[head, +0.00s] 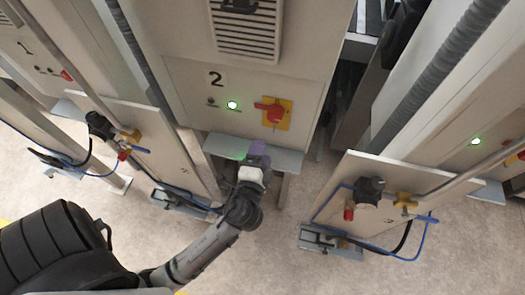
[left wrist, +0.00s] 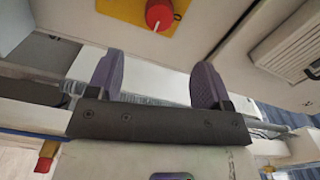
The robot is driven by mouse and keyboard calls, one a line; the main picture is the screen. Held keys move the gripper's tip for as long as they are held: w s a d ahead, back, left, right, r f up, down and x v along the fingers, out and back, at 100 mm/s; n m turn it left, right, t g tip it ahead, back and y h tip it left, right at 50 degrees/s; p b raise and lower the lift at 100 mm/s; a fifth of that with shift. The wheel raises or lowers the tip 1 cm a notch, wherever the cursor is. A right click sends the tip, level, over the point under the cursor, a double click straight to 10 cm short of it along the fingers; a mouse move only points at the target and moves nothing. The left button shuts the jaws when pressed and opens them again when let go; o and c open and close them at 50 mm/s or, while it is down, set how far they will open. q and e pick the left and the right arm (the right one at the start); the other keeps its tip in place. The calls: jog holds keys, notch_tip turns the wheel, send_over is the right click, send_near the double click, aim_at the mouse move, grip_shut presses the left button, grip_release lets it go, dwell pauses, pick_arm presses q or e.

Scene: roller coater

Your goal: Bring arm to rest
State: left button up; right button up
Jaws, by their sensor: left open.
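My left arm (head: 205,250) reaches up from the bottom of the head view. Its gripper (head: 257,156) is in front of the cabinet marked 2, at the grey ledge (head: 284,158) below the panel. In the left wrist view the two purple fingers of the left gripper (left wrist: 157,80) stand wide apart with nothing between them. I cannot tell whether the fingers touch the ledge. My right gripper is not in view.
The switch also shows in the left wrist view (left wrist: 159,15). Valve panels with blue hoses stand on both sides. Bare floor (head: 270,260) lies below.

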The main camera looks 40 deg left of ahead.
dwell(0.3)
pick_arm(q)
jog(key=s+d+f+n+g+h, duration=0.2)
jog(key=s+f+n+g+h, duration=0.35)
jog(key=s, duration=0.45)
jog(key=s+d+f+n+g+h, duration=0.2)
jog(key=s+f+g+h, duration=0.2)
jog(key=s+f+g, duration=0.4)
notch_tip(320, 180, up, 15)
jog(key=t+p, duration=0.1)
jog(key=p, duration=1.3)
jog(key=shift+s+d+p, duration=0.25)
jog(key=shift+s+p, duration=0.1)
jog(key=shift+s, duration=0.05)
jog(key=shift+t, duration=0.25)
